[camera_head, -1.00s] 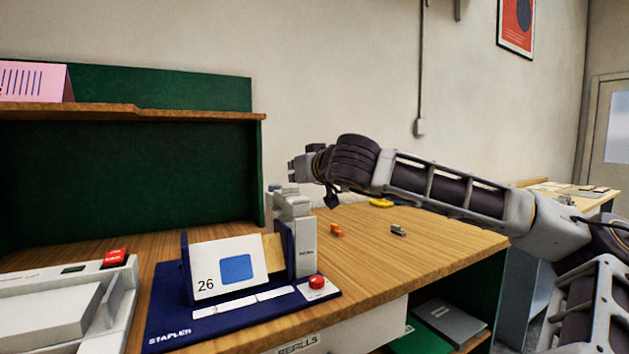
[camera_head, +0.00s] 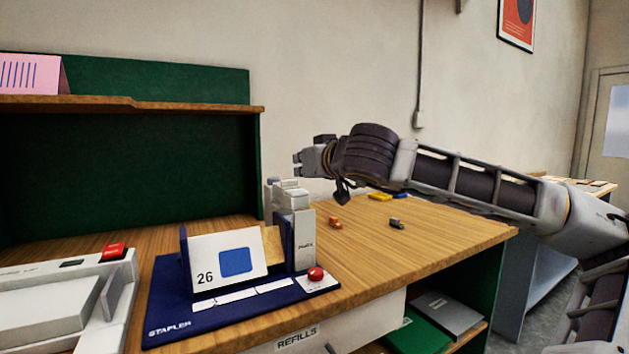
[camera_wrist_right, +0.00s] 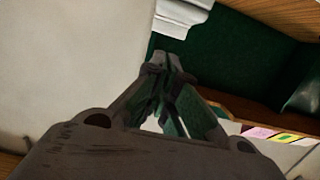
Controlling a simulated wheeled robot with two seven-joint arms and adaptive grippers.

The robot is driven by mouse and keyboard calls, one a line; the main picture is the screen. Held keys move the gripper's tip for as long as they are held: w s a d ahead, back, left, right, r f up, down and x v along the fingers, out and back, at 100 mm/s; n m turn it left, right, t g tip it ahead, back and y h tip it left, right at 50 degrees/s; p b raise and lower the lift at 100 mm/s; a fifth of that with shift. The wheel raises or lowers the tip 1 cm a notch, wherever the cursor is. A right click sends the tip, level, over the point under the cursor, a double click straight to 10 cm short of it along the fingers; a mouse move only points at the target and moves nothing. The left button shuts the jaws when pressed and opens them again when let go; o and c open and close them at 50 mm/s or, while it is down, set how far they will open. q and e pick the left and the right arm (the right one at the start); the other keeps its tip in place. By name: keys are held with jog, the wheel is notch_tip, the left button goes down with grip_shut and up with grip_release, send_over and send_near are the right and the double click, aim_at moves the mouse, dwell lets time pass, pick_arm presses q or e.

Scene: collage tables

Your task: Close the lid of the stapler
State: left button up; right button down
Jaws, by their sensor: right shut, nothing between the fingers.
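The stapler (camera_head: 303,240) is a pale grey and white body standing tall on a dark blue base (camera_head: 220,318) marked STAPLER. Its upper part is raised upright. My right gripper (camera_head: 298,162) is just above the stapler's top in the head view, pointing left. It is shut and empty; I cannot tell whether it touches the stapler. In the right wrist view the closed fingers (camera_wrist_right: 168,72) are in the middle, and a white edge, possibly the stapler, shows at the top. My left gripper is out of view.
A card marked 26 (camera_head: 228,262) and a red button (camera_head: 316,274) are on the base. A white device (camera_head: 60,300) stands at left. A green-backed shelf (camera_head: 130,165) rises behind.

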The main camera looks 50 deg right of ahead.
pick_arm(q)
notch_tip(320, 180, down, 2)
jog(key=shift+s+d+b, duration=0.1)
jog(key=shift+b, duration=0.3)
pick_arm(e)
jog(key=s, duration=0.1)
jog(key=s+a+f, duration=0.1)
jog(key=s, duration=0.1)
jog(key=s+f, duration=0.1)
jog(key=s, duration=0.1)
jog(key=shift+s+a, duration=0.1)
jog(key=shift+a, duration=0.2)
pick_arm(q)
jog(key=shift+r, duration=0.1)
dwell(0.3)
